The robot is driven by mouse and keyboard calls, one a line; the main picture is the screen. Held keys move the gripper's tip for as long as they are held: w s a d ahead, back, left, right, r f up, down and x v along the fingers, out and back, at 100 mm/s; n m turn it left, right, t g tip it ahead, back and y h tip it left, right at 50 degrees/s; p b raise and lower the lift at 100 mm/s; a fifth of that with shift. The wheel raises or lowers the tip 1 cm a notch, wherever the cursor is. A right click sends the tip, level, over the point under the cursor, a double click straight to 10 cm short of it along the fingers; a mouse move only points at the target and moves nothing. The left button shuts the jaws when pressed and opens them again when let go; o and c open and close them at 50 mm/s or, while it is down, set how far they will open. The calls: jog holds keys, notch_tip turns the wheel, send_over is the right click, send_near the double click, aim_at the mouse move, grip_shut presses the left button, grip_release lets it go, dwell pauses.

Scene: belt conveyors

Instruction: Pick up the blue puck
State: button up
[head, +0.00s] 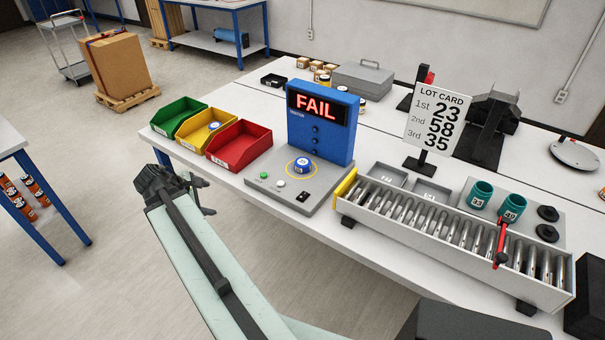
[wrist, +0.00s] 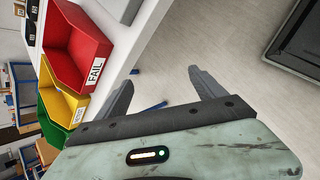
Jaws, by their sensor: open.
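The blue puck (head: 302,165) has a white label on top and sits inside a yellow ring on the grey base of the blue tester (head: 323,122). The tester's display reads FAIL in red. My gripper (head: 204,195) is in front of the table's edge, left of the puck and near the red bin. In the wrist view my gripper (wrist: 165,88) is open, with nothing between its fingers and the floor beyond. The puck does not show in the wrist view.
Green (head: 178,116), yellow (head: 205,124) and red (head: 238,144) bins stand left of the tester; the red one also shows in the wrist view (wrist: 80,45), labelled FAIL. A roller conveyor (head: 345,208) and lot card (head: 434,117) stand to the right.

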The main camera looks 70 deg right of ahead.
aim_at(301, 163)
jog(key=s+d+n+g+h, duration=0.1)
jog(key=s+d, duration=0.3)
jog(key=d, duration=0.1)
jog(key=s+d+r+n+b, duration=0.1)
jog(key=s+d, duration=0.3)
jog(key=s+d+r+n+g+h, duration=0.1)
jog(key=s+d, duration=0.3)
jog(key=d, duration=0.1)
jog(key=shift+s+d+n+g+h+b, duration=0.3)
jog(key=shift+s+d, duration=0.05)
jog(key=shift+s, duration=0.05)
jog(key=s+d+n, duration=0.1)
jog(key=s+d, duration=0.1)
jog(key=s+d+r+g, duration=0.1)
jog(key=s, duration=0.2)
jog(key=s+d+r+n+h, duration=0.1)
jog(key=s+d, duration=0.1)
jog(key=shift+s+d+r+n+g+b, duration=0.15)
jog(key=shift+s+d+n+g+b, duration=0.15)
jog(key=shift+g+b, duration=0.1)
jog(key=b+x, duration=0.2)
jog(key=x, duration=0.1)
jog(key=b+x, duration=0.1)
jog(key=x, duration=0.3)
jog(key=shift+w+d+f+b, duration=0.1)
jog(key=shift+w+f+b, duration=0.05)
jog(key=shift+f+b, duration=0.25)
jog(key=shift+d, duration=0.2)
jog(key=shift+r, duration=0.15)
